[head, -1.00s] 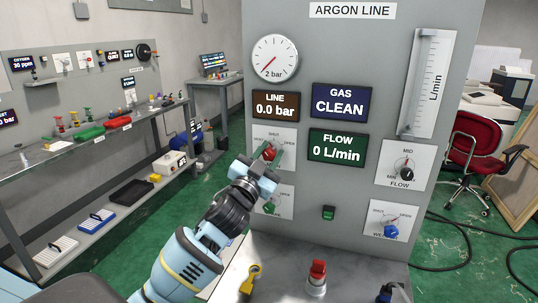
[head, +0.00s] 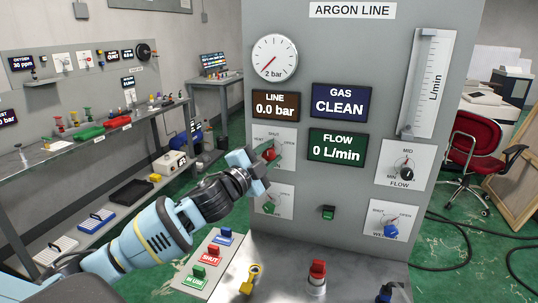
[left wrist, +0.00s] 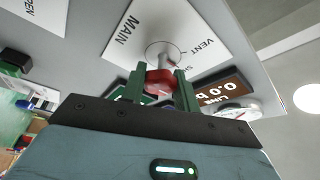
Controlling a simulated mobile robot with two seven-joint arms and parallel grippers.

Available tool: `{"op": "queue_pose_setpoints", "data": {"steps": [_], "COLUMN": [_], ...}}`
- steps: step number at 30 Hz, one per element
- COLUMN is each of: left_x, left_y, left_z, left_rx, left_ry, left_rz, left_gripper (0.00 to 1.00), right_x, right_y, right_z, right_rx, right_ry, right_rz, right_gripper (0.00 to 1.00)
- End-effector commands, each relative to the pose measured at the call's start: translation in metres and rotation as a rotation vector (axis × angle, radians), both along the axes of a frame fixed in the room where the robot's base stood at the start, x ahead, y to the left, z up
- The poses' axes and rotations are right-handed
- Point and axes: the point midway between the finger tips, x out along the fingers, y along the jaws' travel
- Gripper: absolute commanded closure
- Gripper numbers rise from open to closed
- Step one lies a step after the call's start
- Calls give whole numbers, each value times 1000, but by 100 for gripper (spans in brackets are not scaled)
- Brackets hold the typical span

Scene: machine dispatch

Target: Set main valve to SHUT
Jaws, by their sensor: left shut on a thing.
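The main valve is a red handle (head: 268,155) on a white plate (head: 288,135) at the left of the grey panel. The plate is marked VENT at left, SHUT at top and OPEN at right. In the left wrist view the red handle (left wrist: 160,80) sits between the two green fingers (left wrist: 160,88), in front of the plate lettered MAIN (left wrist: 122,35). I cannot tell which mark the handle points to. My right gripper is not in view.
The gauge (head: 274,58) reads near zero and the line display (head: 275,106) reads 0.0 bar. Below are a second valve plate (head: 285,203) and a small green switch (head: 328,212).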

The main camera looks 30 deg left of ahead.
Motion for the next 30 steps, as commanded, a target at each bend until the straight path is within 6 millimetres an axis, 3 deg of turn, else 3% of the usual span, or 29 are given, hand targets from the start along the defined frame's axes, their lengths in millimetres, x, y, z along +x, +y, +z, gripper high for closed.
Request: {"op": "queue_pose_setpoints", "data": {"steps": [14, 15, 19, 30], "left_x": [0, 0, 0, -3], "left_y": [-1, -1, 0, 0], "left_z": [0, 0, 0, -2], "left_rx": [13, 13, 12, 12], "left_ry": [3, 3, 3, 4], "left_rz": [-1, -1, -1, -1], "left_gripper": [92, 66, 49, 48], "right_x": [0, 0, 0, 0], "right_y": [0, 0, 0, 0], "right_z": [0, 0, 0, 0], "right_rx": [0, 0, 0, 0], "right_ry": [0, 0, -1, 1], "right_rz": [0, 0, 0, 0], "right_gripper": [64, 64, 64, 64]}}
